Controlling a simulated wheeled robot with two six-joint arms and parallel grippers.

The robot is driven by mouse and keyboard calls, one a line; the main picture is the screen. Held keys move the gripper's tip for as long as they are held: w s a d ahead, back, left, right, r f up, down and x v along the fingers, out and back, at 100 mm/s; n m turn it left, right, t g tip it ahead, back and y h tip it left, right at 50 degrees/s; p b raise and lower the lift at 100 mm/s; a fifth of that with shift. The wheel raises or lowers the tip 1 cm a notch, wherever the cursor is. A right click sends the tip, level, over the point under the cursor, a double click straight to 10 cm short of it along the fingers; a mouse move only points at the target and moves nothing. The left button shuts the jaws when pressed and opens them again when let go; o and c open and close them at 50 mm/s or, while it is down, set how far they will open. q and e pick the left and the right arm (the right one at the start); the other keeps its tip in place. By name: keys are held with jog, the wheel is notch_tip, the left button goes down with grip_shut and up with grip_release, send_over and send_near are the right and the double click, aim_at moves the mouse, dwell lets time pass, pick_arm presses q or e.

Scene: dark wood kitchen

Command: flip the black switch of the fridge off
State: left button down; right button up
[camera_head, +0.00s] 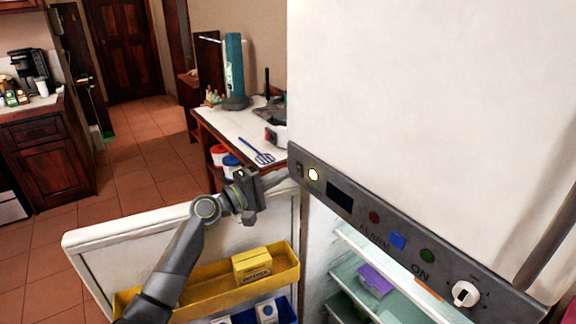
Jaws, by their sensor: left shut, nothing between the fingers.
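The fridge's grey control panel (350,205) runs across the front, under a large white upper door. A small black switch (299,169) sits at the panel's left end, beside a round light (313,174) that glows pale yellow. My left gripper (284,176) comes in from the left, with its shut, empty fingers pointing right at the panel's left end. The fingertips are close to the switch; I cannot tell whether they touch it. The switch's exact tilt is too small to read. My right gripper is not in view.
The lower fridge door (90,238) stands open to the left, with a yellow shelf (215,281) holding a box. The panel also carries a dark display, coloured buttons and a white knob (465,293). A white counter (232,124) with a blue spatula stands behind.

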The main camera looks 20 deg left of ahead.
aim_at(298, 166)
pick_arm(q)
jog(key=shift+p+x, duration=0.35)
jog(key=shift+x, duration=1.2)
jog(key=shift+w, duration=0.1)
jog(key=shift+r, duration=0.1)
